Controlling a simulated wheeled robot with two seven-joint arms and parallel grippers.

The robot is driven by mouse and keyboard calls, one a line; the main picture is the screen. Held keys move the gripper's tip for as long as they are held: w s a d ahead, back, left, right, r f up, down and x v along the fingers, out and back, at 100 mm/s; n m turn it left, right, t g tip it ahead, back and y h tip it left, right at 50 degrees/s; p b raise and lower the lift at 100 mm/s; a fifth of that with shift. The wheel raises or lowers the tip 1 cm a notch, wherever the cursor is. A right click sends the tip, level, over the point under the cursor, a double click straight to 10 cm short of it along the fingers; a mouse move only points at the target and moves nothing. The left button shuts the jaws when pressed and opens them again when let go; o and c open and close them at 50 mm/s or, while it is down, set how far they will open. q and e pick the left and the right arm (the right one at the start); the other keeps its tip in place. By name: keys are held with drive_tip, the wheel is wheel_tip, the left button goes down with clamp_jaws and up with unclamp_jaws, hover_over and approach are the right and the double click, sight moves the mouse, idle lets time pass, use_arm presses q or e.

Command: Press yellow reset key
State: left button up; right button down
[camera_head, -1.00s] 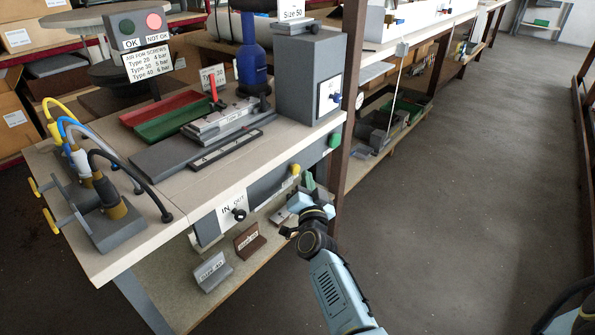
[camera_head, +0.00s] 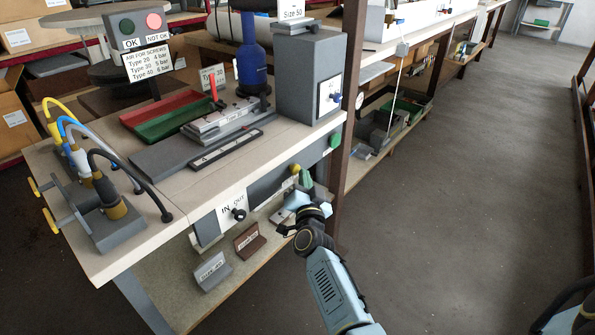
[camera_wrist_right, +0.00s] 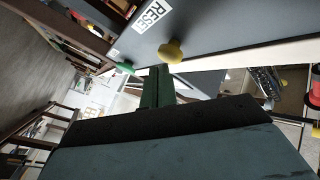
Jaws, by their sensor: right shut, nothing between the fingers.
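The yellow reset key (camera_head: 295,169) is a round knob on the grey front face under the workbench top. In the right wrist view the yellow key (camera_wrist_right: 172,51) sticks out beside a white label (camera_wrist_right: 152,15) whose visible letters read "RESE". My right gripper (camera_head: 306,178) is just below and right of the key in the head view. Its green fingers (camera_wrist_right: 158,82) are shut and empty, with the tips close to the key. I cannot tell whether they touch it. My left gripper is not in view.
A green knob (camera_head: 334,140) sits to the right on the same front. A black IN/OUT knob (camera_head: 239,214) is to the left. A brown post (camera_head: 350,90) stands right of the bench. A lower shelf (camera_head: 185,290) holds small labelled blocks. The floor at right is clear.

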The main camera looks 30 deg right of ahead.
drive_tip(key=shift+w+a, duration=0.25)
drive_tip(key=shift+w, duration=0.3)
idle(1.0)
drive_tip(key=shift+s+d+p, duration=0.2)
drive_tip(key=shift+s+p, duration=0.05)
drive_tip(key=shift+s, duration=0.25)
drive_tip(key=shift+s+d+p, duration=0.15)
drive_tip(key=shift+s+p, duration=0.05)
drive_tip(key=shift+s, duration=0.25)
drive_tip(key=shift+s+d+p, duration=0.35)
drive_tip(key=shift+s+p, duration=0.1)
drive_tip(key=shift+s, duration=0.3)
drive_tip(key=shift+s+d+p, duration=0.3)
drive_tip(key=shift+s+p, duration=0.1)
drive_tip(key=shift+s, duration=0.4)
drive_tip(key=shift+s+d+p, duration=0.35)
drive_tip(key=shift+s+p, duration=0.1)
drive_tip(key=shift+s, duration=0.3)
